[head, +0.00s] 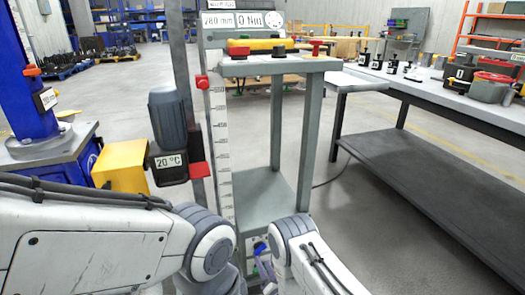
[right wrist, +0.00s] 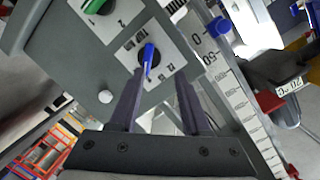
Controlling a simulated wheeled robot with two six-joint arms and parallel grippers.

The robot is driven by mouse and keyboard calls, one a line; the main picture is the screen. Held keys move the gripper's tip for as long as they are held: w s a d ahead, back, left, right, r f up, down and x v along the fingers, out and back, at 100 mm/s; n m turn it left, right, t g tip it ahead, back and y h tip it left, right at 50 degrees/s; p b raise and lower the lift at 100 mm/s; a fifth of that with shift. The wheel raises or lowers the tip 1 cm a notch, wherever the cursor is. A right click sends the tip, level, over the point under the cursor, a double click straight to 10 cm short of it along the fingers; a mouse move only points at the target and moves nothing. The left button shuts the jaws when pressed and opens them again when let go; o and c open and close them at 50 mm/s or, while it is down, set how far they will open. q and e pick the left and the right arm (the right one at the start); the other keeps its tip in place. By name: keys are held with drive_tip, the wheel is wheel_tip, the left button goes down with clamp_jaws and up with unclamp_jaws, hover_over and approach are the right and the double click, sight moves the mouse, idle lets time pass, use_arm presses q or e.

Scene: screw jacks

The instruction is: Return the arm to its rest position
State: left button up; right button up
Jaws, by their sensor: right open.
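My right gripper (head: 266,270) is low in the middle of the head view, at the foot of the grey jack stand, small and partly hidden by my arm. In the right wrist view my right gripper (right wrist: 159,80) is open, with two dark fingers apart and nothing held between them. A blue-pointer selector knob (right wrist: 148,56) on a white numbered plate lies beyond the fingertips; I cannot tell whether they touch it. A blue knob (head: 260,247) also shows in the head view. My left arm crosses the lower left of the head view; its gripper does not show.
The grey stand (head: 262,195) has a ruler (head: 222,150), a red marker (head: 202,82) and a motor labelled 20 °C (head: 168,125) beside it. A green knob (right wrist: 97,5) is near the selector. A workbench (head: 430,90) stands right.

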drive_tip(key=w+a+r+n+g, duration=0.25)
drive_tip(key=a+r, duration=0.25)
drive_tip(key=r, duration=0.3)
drive_tip(key=s+a+r+n+g+h, duration=0.2)
drive_tip(key=s+r+n+g, duration=0.3)
drive_tip(key=s+r, duration=0.4)
drive_tip(key=s+d+r+n+g+h+p, duration=0.1)
drive_tip(key=s+d+r+n+g, duration=0.25)
drive_tip(key=s, duration=0.55)
drive_tip(key=s+d+r+g+h, duration=0.1)
drive_tip(key=s+d+r+g, duration=0.1)
drive_tip(key=s+d+r, duration=0.5)
drive_tip(key=s+d+r+n+g+h+p, duration=0.15)
drive_tip(key=s+r, duration=0.25)
drive_tip(key=s, duration=0.7)
wheel_tip(320, 180, up, 36)
drive_tip(key=a+p, duration=0.1)
drive_tip(key=p, duration=3.4)
drive_tip(key=shift+w+f+g+y, duration=0.15)
drive_tip(key=shift+w+g+y, duration=0.1)
drive_tip(key=shift+g+y, duration=0.15)
drive_tip(key=shift+a, duration=0.15)
